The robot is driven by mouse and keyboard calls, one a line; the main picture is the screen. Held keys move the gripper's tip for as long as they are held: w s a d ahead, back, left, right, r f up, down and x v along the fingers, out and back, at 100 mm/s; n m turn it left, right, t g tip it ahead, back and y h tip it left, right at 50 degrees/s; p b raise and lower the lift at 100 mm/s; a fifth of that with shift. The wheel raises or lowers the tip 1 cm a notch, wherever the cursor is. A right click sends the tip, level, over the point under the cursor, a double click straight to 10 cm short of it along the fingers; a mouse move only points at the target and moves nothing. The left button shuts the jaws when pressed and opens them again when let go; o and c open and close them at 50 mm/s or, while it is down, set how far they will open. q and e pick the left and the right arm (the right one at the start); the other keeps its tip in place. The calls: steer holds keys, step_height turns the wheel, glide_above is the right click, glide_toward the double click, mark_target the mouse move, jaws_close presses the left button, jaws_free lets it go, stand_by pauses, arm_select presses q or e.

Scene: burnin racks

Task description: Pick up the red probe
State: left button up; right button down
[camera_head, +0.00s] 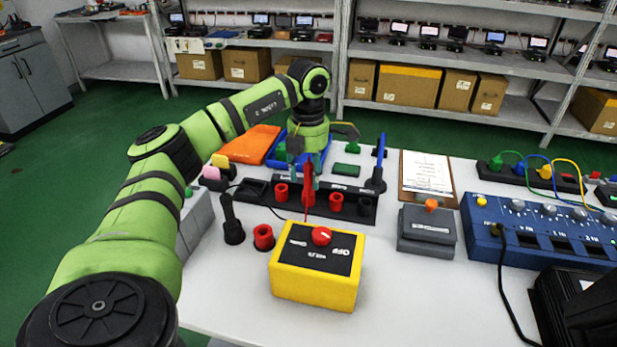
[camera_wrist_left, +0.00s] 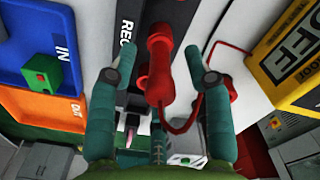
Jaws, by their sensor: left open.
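The red probe (camera_head: 308,182) stands upright in the black rack (camera_head: 345,211) in the middle of the table, with a thin red lead at its lower end. In the left wrist view the probe (camera_wrist_left: 158,65) lies between the two teal fingers of my left gripper (camera_wrist_left: 160,78), with a gap on each side. In the head view my left gripper (camera_head: 304,176) reaches down over the rack from behind, its fingers open around the probe. The fingers partly hide the rack behind the probe. My right gripper is not in view.
A yellow box (camera_head: 318,285) with a red knob stands in front of the rack. A black probe (camera_head: 230,222) stands at left and a blue one (camera_head: 380,160) at right. A grey box (camera_head: 427,232) and a blue panel (camera_head: 535,228) are farther right. Blue and orange trays lie behind.

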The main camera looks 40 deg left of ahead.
arm_select(q)
steer(key=shift+f, duration=0.3)
jaws_close()
